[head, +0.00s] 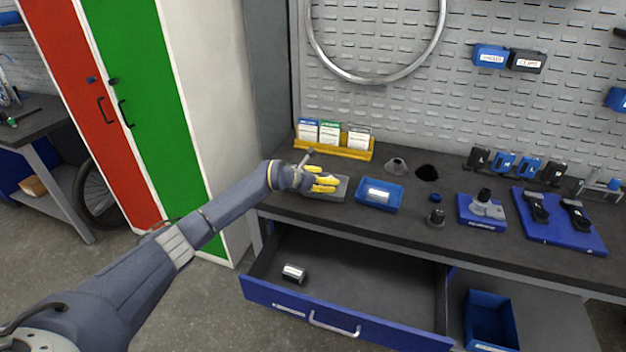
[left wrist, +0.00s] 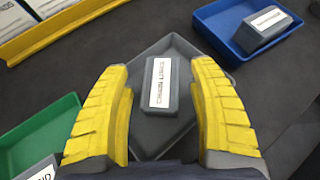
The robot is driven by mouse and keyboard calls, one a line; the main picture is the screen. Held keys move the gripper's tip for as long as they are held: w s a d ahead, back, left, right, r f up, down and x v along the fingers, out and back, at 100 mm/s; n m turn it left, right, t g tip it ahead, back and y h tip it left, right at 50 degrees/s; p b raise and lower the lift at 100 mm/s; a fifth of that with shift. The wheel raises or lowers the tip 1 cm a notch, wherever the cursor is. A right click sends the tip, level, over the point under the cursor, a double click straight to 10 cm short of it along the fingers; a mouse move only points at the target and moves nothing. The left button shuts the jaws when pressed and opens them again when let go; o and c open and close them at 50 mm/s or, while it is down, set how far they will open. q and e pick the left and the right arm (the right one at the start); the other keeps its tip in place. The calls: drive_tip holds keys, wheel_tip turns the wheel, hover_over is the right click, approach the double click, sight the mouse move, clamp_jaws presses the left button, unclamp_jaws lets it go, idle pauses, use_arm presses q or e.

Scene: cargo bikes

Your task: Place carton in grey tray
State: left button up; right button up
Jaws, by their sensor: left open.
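A dark grey carton (left wrist: 164,84) with a white label lies inside the grey tray (left wrist: 150,146), seen in the left wrist view. The tray also shows on the workbench in the head view (head: 338,194), partly covered by my left gripper. My left gripper (head: 326,184) is open above this tray. Its yellow fingers (left wrist: 165,102) stand on either side of the carton, with visible gaps between. Another small dark carton with a white label (head: 293,273) lies in the open drawer. My right gripper is out of view.
A blue tray (head: 366,203) holding a labelled carton (left wrist: 264,28) stands to the right of the grey tray. A green tray (left wrist: 30,136) is at lower left in the wrist view. A yellow rack (head: 343,150) stands behind. The blue-fronted drawer (head: 340,318) is open below the bench.

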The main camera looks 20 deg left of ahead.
use_arm(q)
drive_tip(key=v, duration=1.1)
drive_tip(key=shift+s+a, duration=0.25)
drive_tip(key=shift+r, duration=0.15)
idle(0.9)
